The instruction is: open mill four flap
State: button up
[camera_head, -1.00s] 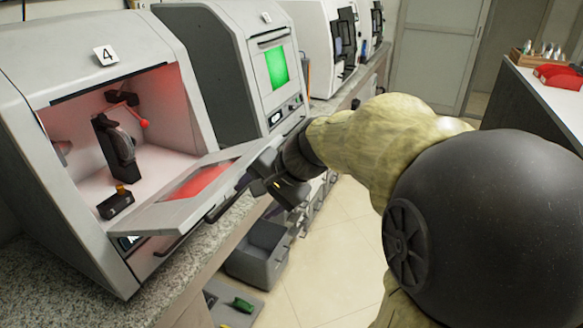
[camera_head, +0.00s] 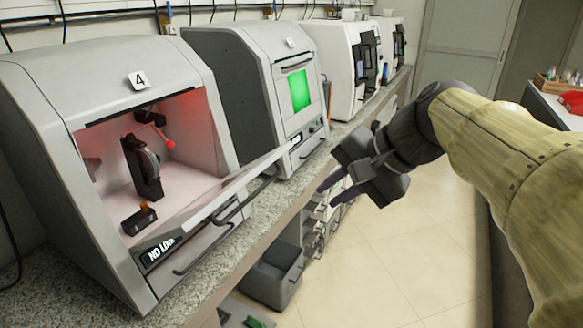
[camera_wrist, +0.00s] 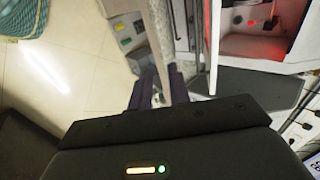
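Mill four (camera_head: 105,70), a grey cabinet labelled 4, stands at the left in the head view. Its front is uncovered and its red-lit interior shows. Its flap (camera_head: 236,186) sticks out from the lower front edge, swung down from the opening and seen nearly edge-on, with a dark handle on its underside.
A second grey mill (camera_head: 255,90) with a green-lit window stands beside mill four, with white machines (camera_head: 345,55) beyond. The granite counter (camera_head: 270,215) runs below them. A grey bin (camera_head: 272,275) is on the floor beneath. The tiled aisle (camera_head: 385,255) is open floor.

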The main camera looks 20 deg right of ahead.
jog(key=shift+w+a, duration=0.1)
jog(key=shift+w, duration=0.05)
jog(key=shift+w+a+f, duration=0.1)
jog(key=shift+w+f, duration=0.15)
jog(key=shift+w, duration=0.05)
grip_shut()
jog(key=a+f+n+g+h, duration=0.1)
jog(key=a+f+n, duration=0.1)
jog(key=f, duration=0.7)
jog(key=s+a+f+n+g+h, duration=0.1)
jog(key=f+n, duration=0.3)
jog(key=f, duration=0.5)
jog(key=a+f+n+g+h, duration=0.1)
jog(key=a+f+n+h, duration=0.2)
jog(key=f, duration=0.6)
jog(key=shift+s+f+n+g, duration=0.2)
jog(key=shift+f+n+g, duration=0.1)
jog(key=shift+n, duration=0.1)
jog(key=shift+a, duration=0.1)
